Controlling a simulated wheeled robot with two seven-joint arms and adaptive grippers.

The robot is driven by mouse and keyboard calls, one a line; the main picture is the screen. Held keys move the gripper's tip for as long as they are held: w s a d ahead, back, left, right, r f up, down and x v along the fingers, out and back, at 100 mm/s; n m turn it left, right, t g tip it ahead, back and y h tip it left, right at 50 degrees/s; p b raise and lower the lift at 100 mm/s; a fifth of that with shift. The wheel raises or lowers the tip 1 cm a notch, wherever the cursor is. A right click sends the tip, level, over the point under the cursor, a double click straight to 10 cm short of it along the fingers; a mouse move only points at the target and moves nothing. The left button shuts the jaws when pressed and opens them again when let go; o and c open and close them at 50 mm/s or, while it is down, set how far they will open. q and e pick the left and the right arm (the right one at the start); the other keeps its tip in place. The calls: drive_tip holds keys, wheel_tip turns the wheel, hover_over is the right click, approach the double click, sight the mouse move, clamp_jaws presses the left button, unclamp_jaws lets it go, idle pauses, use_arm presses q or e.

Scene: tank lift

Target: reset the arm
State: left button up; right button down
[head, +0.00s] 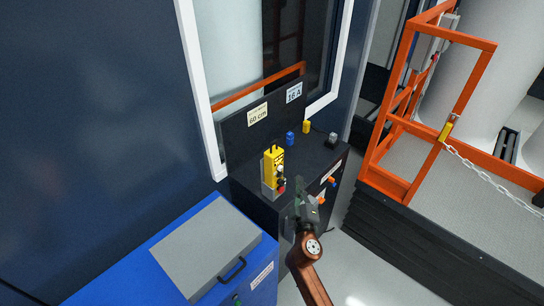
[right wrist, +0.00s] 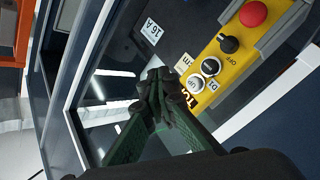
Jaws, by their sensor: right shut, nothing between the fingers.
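My right arm (head: 309,250) reaches up from the bottom of the head view. Its gripper (head: 303,195) is beside the front edge of the dark bench, just right of the yellow control box (head: 273,168). In the right wrist view the fingers (right wrist: 162,82) are together with nothing between them. The yellow control box (right wrist: 222,60) shows there at upper right, with a red button (right wrist: 253,13), a black knob (right wrist: 229,44) and a pale round button (right wrist: 210,67). I see no contact between gripper and box, but depth is hard to judge. My left gripper is not in view.
The dark bench (head: 318,160) carries a blue block (head: 290,138), a yellow block (head: 306,127) and a grey block (head: 333,139). A blue chest (head: 150,268) with a grey lid (head: 205,247) stands at lower left. An orange railing (head: 400,186) and chain (head: 495,184) are right.

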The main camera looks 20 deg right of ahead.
drive_tip(key=shift+d, duration=0.1)
drive_tip(key=s+d+f+m+g, duration=0.3)
drive_tip(key=s+d+f+g, duration=0.1)
drive_tip(key=s+f, duration=0.35)
drive_tip(key=s+d+f+m+g, duration=0.2)
drive_tip(key=s+d+f+g, duration=0.1)
drive_tip(key=s+f, duration=0.4)
drive_tip(key=s+a+f+g+y, duration=0.2)
drive_tip(key=s+a+f, duration=0.15)
drive_tip(key=s, duration=0.35)
drive_tip(key=s+a+f+g+y, duration=0.2)
drive_tip(key=s+a+f+g, duration=0.15)
drive_tip(key=s, duration=0.35)
drive_tip(key=s+a+f+g+y, duration=0.2)
drive_tip(key=s+a+f+y, duration=0.15)
drive_tip(key=s, duration=0.35)
wheel_tip(320, 180, down, 29)
drive_tip(key=s, duration=0.2)
drive_tip(key=s+f+n+g, duration=0.1)
drive_tip(key=s+f+g, duration=0.1)
drive_tip(key=s+f, duration=1.5)
drive_tip(key=shift+s+a+f, duration=0.25)
drive_tip(key=shift+s+a, duration=0.15)
drive_tip(key=shift+s, duration=0.75)
